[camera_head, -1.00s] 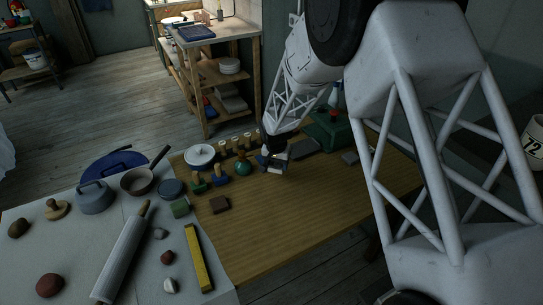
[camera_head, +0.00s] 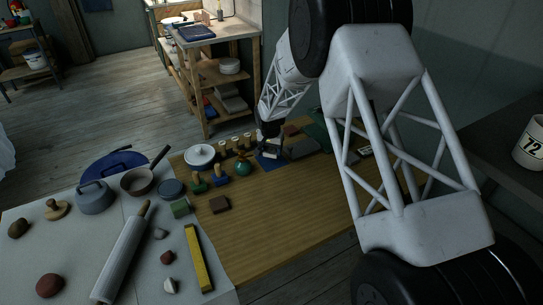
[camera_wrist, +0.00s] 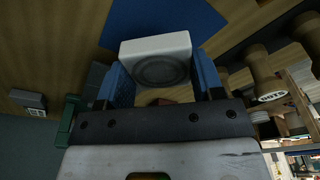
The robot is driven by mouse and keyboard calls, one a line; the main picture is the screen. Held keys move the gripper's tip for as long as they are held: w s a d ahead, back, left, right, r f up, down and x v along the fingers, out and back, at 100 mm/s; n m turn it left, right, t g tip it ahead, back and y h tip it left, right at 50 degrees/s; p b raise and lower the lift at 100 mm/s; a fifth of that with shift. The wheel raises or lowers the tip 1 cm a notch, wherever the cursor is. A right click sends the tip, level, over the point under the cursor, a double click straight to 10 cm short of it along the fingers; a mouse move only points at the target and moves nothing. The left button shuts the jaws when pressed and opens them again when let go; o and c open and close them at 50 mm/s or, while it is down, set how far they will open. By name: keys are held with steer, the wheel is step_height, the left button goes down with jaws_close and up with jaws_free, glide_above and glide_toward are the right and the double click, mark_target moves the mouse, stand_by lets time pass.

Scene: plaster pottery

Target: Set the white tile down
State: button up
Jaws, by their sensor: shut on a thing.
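The white tile (camera_wrist: 156,48) is a small square block with a round recessed mark, between my gripper's two blue finger pads in the wrist view. My gripper (camera_wrist: 160,78) is shut on it. A flat blue sheet (camera_wrist: 190,17) lies just beyond the tile; whether the tile touches it I cannot tell. In the head view my gripper (camera_head: 270,146) is over the back of the wooden table, above the blue sheet (camera_head: 268,163). The tile is too small and dark to make out clearly there.
A dark grey block (camera_head: 303,149) lies right of the sheet. A green round pot (camera_head: 243,167) and wooden-handled stamps (camera_head: 198,182) stand to its left. Several wooden knobs (camera_head: 236,143) line the back. The table's front (camera_head: 270,220) is clear.

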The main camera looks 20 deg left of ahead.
mark_target(271, 151)
steer(key=shift+f, duration=1.75)
steer(key=shift+f, duration=0.1)
steer(key=o, duration=1)
steer(key=r, duration=0.4)
steer(key=s+r, duration=0.1)
steer(key=r, duration=0.3)
steer(key=s+r, duration=0.1)
steer(key=r, duration=0.3)
steer(key=shift+r, duration=0.1)
